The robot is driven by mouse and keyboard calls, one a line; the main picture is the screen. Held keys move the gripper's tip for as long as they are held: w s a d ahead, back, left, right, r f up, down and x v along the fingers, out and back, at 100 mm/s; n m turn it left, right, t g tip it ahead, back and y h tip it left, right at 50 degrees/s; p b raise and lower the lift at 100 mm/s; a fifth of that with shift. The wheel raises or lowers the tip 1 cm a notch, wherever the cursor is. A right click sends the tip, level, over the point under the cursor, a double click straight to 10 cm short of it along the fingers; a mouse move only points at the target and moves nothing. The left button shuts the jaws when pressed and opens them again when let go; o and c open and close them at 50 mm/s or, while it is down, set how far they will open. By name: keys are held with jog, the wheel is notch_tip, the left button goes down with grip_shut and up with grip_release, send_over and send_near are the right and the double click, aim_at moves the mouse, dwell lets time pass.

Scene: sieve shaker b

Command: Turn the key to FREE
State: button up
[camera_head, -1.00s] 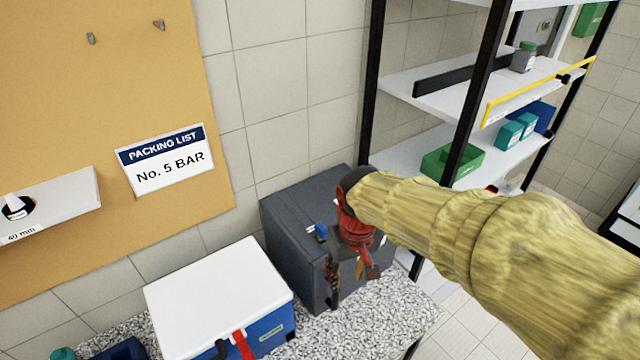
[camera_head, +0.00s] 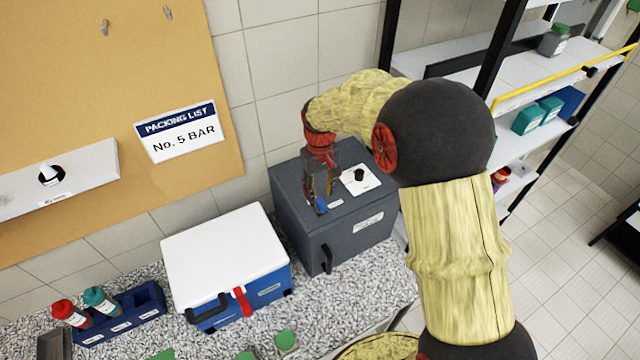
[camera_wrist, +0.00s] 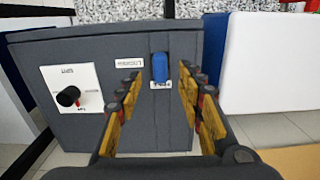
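A dark grey box (camera_head: 292,195) stands on the counter against the wall. On its top is a blue upright piece (camera_wrist: 160,67), which looks like the key, in a dark strip. A small label beside it is partly covered and I cannot read it. The blue piece also shows in the head view (camera_head: 321,204). My gripper (camera_wrist: 160,74) is open and points down over the box top. Its fingers lie on either side of the blue piece, with visible gaps in the wrist view. In the head view, my gripper (camera_head: 319,188) partly hides that spot.
A black knob (camera_wrist: 68,96) on a white plate sits on the same box top, beside my gripper. A blue case with a white lid (camera_head: 225,250) stands left of the box. A rack with red and teal bottles (camera_head: 120,318) is farther left. Shelves (camera_head: 510,95) stand at right.

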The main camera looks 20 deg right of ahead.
aim_at(320, 201)
jog(key=shift+f+p, duration=0.45)
jog(key=shift+f, duration=2)
jog(key=shift+c, duration=1.4)
grip_shut()
jog(key=n+b, duration=0.1)
jog(key=n, duration=0.8)
jog(key=shift+n, duration=0.4)
